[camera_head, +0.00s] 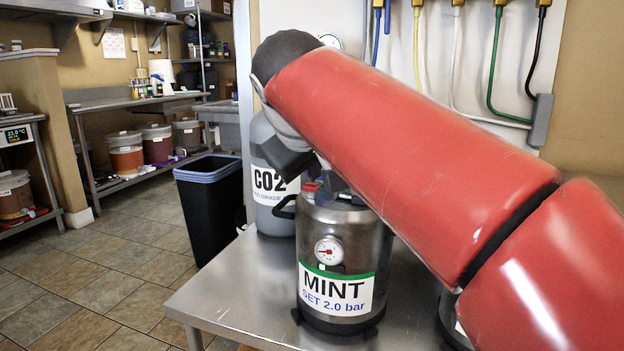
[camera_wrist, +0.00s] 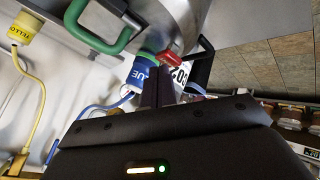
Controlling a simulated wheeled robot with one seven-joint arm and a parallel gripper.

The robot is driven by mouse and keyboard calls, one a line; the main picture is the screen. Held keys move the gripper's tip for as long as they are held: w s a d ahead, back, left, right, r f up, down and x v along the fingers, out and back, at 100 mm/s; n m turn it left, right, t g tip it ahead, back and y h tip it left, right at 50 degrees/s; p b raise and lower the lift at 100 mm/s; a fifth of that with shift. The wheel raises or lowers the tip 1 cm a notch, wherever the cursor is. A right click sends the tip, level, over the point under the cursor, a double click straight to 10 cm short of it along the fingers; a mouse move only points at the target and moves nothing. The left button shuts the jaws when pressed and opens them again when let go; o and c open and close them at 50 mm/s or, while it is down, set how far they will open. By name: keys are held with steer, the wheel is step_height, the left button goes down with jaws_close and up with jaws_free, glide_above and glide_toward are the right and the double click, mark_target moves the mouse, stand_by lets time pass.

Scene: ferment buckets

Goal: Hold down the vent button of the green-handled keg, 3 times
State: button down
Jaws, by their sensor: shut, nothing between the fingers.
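The steel keg (camera_head: 345,245) labelled MINT stands upright on the steel table in the head view. It has a round gauge and a green band on its label. A red part (camera_head: 311,188) shows on its top rim. In the wrist view a steel keg (camera_wrist: 185,18) has a green handle (camera_wrist: 108,28) and a red part (camera_wrist: 171,59), which looks like the vent button. My gripper (camera_wrist: 162,84) is shut and empty, its fingertips beside or against the red part; contact cannot be told. In the head view my arm hides the fingertips and the green handle.
A grey CO2 cylinder (camera_head: 269,180) stands behind the keg. Coloured hoses (camera_head: 495,60) hang on the back wall. Blue (camera_wrist: 143,76) and yellow (camera_wrist: 20,28) labelled connectors show in the wrist view. The table (camera_head: 235,290) is bare at the front left.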

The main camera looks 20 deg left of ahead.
mark_target(312, 186)
steer(key=shift+r+p, duration=0.35)
steer(key=shift+r, duration=0.2)
step_height(312, 186, up, 5)
steer(key=p, duration=0.5)
steer(key=shift+r, duration=0.1)
